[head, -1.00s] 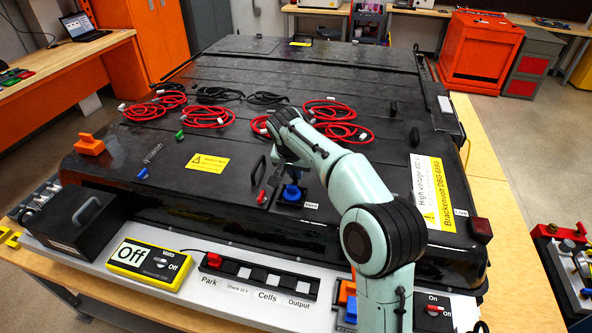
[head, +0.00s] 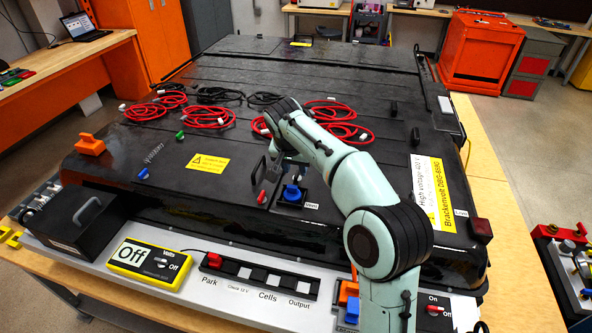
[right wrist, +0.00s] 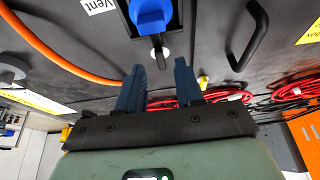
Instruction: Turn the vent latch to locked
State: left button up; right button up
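The vent latch is a blue knob (head: 292,192) on a small black plate on the dark pack lid, beside a "Vent" label (head: 311,206). In the right wrist view the blue knob (right wrist: 150,14) is at the top edge, partly cut off, with a dark pointer and a white spot below it. My right gripper (right wrist: 160,78) is open, its two dark blue fingers apart with nothing between them. It is apart from the knob. In the head view the right hand (head: 280,163) is just behind the latch, partly hidden by my arm. My left gripper is not in view.
A black handle (head: 258,169) and a small red lever (head: 262,197) stand left of the latch. Red cable coils (head: 340,132) lie behind. An orange cable (right wrist: 60,55) crosses the right wrist view. A yellow meter (head: 146,262) reads "Off" on the front ledge.

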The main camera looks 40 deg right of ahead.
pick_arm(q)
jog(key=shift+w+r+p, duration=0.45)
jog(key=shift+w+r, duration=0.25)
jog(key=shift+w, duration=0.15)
pick_arm(e)
jog(key=v, duration=1)
jog(key=shift+a+r, duration=0.2)
